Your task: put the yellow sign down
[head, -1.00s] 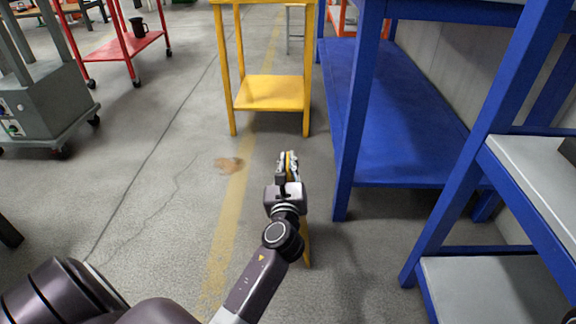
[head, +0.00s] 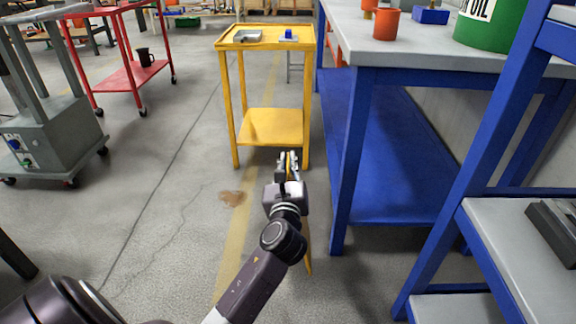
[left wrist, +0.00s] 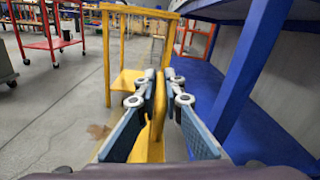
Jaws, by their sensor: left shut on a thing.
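My left gripper (head: 288,160) is shut on the yellow sign, in front of the yellow table. In the left wrist view the sign's top edge (left wrist: 159,100) stands upright between the two fingers (left wrist: 160,85). In the head view most of the sign is hidden behind my gripper and arm; a thin yellow strip (head: 308,255) shows beside the forearm, low over the floor. I cannot tell whether its foot touches the floor. My right gripper is not in view.
A yellow table (head: 270,125) stands just ahead, and a blue workbench (head: 342,160) is close on the right. A grey lift (head: 50,130) and a red cart (head: 128,75) stand left. The floor (head: 165,200) left of my gripper is clear, with a brown stain (head: 232,198).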

